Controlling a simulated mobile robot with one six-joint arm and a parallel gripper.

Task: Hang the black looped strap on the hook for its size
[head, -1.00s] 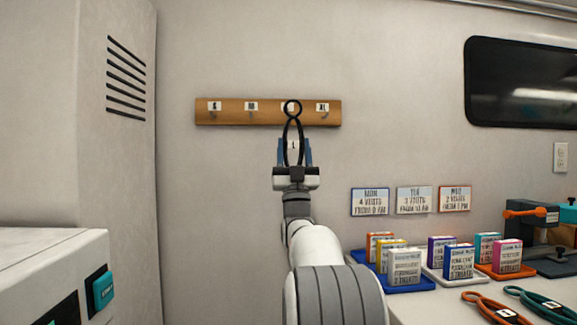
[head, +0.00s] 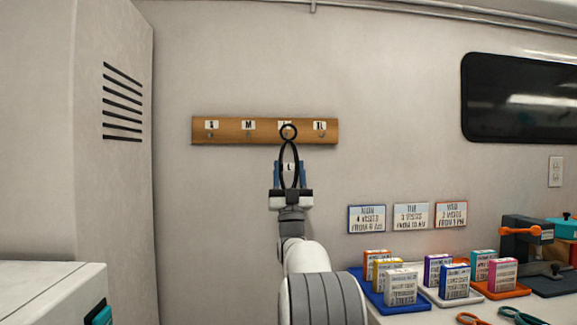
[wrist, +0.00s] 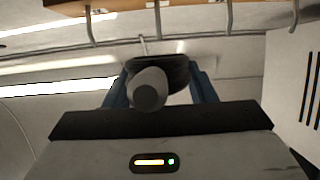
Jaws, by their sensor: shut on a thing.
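My gripper (head: 289,178) is shut on the black looped strap (head: 281,160) and holds it upright. The strap has a long loop with a small ring on top and a white tag reading L. In the head view the ring overlaps the third label of the wooden hook board (head: 226,131). That label is mostly covered; the others read S, M and XL, though blurred. The hook below it is hidden. In the wrist view the strap (wrist: 176,69) shows dark between the blue fingers, behind a grey round part, below the row of hooks (wrist: 228,18). I cannot tell whether it touches a hook.
Three schedule cards (head: 411,216) hang on the wall to the right. Below them, trays of small boxes (head: 401,287) stand on a counter. A tall pale cabinet (head: 115,200) is at left. The wall around the board is clear.

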